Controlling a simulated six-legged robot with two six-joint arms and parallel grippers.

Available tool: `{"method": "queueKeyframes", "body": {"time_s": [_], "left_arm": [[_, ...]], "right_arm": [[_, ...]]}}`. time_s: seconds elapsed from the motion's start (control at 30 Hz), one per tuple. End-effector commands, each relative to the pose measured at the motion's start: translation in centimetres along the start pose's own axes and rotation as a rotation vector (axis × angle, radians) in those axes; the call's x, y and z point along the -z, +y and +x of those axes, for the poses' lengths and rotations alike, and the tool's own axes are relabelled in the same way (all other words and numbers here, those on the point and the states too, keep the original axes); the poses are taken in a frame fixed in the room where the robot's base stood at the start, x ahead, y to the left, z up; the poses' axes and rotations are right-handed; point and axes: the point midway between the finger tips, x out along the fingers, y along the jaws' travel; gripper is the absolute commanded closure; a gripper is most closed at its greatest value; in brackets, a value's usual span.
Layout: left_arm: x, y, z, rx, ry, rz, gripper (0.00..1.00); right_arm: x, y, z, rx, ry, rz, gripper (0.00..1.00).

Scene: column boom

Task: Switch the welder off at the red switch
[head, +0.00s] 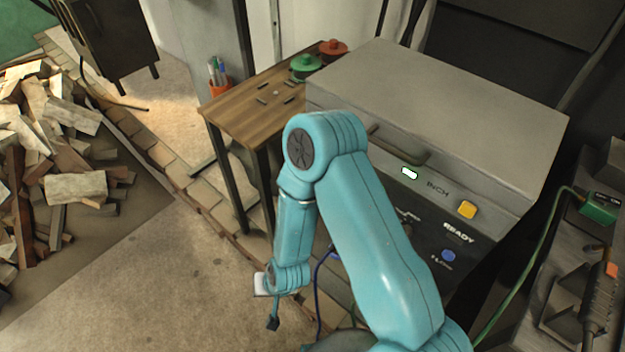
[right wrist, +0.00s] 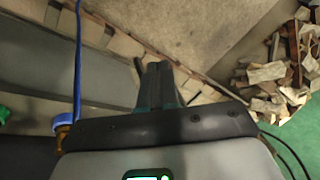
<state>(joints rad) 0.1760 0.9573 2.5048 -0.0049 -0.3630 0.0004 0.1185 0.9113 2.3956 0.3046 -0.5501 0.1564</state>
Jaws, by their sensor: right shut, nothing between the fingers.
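The grey cabinet-like machine (head: 440,105), which I take to be the welder, stands at the centre right. Its dark front panel has a yellow button (head: 467,209), a blue button (head: 448,256), a lit white-green indicator (head: 410,174) and the word READY. I see no red switch on the visible panel; my right arm covers part of that front. My right gripper (head: 272,322) hangs low in front of the machine, over the floor. In the right wrist view its fingers (right wrist: 158,84) are together and empty. My left gripper is not in view.
A wooden table (head: 250,118) with green and red lidded items stands left of the machine. A wood pile (head: 60,150) lies far left. A blue cable (head: 318,290) runs near my gripper and shows in the right wrist view (right wrist: 78,60). A green cable (head: 535,245) hangs at right.

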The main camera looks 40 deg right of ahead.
Motion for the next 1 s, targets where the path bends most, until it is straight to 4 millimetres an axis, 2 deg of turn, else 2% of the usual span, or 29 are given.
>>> {"method": "queueKeyframes", "body": {"time_s": [0.03, 0.1, 0.2, 0.3, 0.33, 0.43, 0.6, 0.77, 1.0], "left_arm": [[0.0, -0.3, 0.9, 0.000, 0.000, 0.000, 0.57], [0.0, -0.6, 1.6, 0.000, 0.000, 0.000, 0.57], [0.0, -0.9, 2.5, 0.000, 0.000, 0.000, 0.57], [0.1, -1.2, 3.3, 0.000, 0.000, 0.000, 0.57], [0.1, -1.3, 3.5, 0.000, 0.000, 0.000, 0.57], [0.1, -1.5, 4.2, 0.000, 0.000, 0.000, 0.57], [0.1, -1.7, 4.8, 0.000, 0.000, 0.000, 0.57], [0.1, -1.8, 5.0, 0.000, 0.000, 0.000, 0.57], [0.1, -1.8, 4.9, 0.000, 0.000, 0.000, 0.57]], "right_arm": [[4.1, -0.8, 0.6, -0.004, 0.141, 0.145, 1.00], [9.7, -1.5, -0.1, -0.005, 0.342, 0.386, 1.00], [16.3, -1.6, -2.5, 0.015, 0.609, 0.737, 1.00], [20.6, -1.1, -6.1, 0.049, 0.847, 1.089, 1.00], [21.4, -0.8, -7.2, 0.059, 0.908, 1.192, 1.00], [22.5, -0.1, -10.4, 0.082, 1.078, 1.499, 1.00], [21.7, 0.5, -13.9, 0.080, 1.244, 1.857, 1.00], [20.8, 0.6, -15.2, 0.063, 1.297, 1.989, 1.00], [20.7, 0.6, -15.3, 0.059, 1.302, 1.999, 1.00]]}}
